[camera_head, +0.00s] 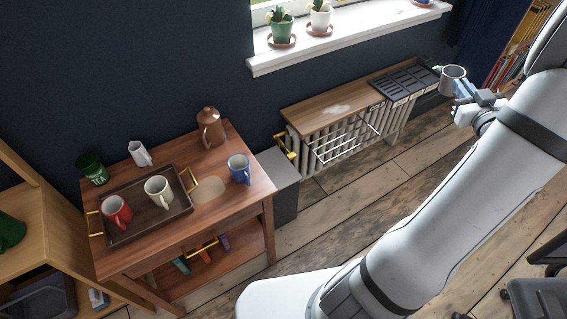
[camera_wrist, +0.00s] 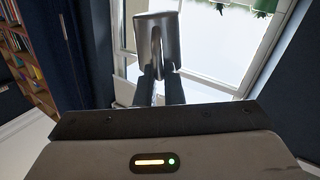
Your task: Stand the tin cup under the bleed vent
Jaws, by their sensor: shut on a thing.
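A grey metal tin cup (camera_head: 452,78) is held in my gripper (camera_head: 466,91) at the upper right, above floor level near the right end of the radiator (camera_head: 318,146). In the wrist view the cup (camera_wrist: 155,38) sits between the two dark fingers of my gripper (camera_wrist: 160,82), which are shut on it. The cup looks about upright in the head view. The radiator stands under the window, with a wooden shelf (camera_head: 325,104) on top and a brass-coloured fitting (camera_head: 287,146) at its left end. I cannot tell for certain which part is the bleed vent.
A wooden side table (camera_head: 255,184) at the left bears a tray (camera_head: 150,228) with red and cream mugs, a blue mug (camera_head: 238,169) and a brown pot (camera_head: 210,128). A grey box (camera_head: 285,195) stands between table and radiator. Plank floor (camera_head: 345,200) before the radiator is clear.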

